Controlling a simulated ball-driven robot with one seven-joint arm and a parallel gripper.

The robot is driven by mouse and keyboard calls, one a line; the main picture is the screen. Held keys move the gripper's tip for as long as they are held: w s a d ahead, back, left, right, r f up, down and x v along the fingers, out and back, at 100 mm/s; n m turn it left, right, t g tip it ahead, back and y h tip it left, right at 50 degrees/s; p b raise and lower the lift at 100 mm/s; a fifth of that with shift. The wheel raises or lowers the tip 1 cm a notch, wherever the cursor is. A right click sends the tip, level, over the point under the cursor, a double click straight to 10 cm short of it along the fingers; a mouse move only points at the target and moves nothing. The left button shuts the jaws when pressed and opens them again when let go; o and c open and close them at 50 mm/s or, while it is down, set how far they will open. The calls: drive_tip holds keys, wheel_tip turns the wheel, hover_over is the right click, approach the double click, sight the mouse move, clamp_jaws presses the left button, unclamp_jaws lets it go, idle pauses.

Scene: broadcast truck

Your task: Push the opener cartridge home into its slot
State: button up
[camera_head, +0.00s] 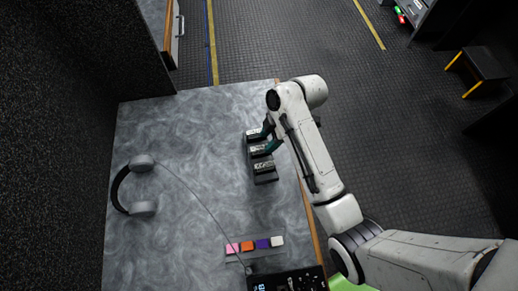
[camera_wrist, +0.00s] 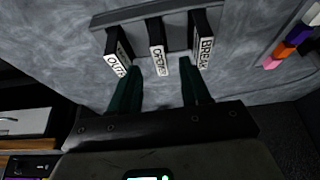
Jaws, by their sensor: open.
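The opener cartridge (camera_wrist: 158,40) is the middle of three dark cartridges with white labels in the wrist view. It stands in a grey rack (camera_wrist: 140,13). In the head view the rack (camera_head: 265,178) is near the table's right edge, and my gripper (camera_head: 269,139) is over it. My gripper (camera_wrist: 160,68) is open, with one dark green finger on each side of the opener cartridge. I see no clear contact. The slot's inside is hidden, and I cannot tell how far the cartridge stands out.
The outer cartridges, one marked BREAK (camera_wrist: 204,45) and one apparently OUTRO (camera_wrist: 117,55), flank the opener closely. Headphones (camera_head: 143,207) lie at left. Coloured blocks (camera_head: 248,246) and a black control panel (camera_head: 287,281) sit at the table's front. The table's back left is clear.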

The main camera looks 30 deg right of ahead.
sight(262, 147)
drive_tip(key=shift+p+x, duration=0.35)
drive_tip(key=shift+x, duration=2.7)
clamp_jaws()
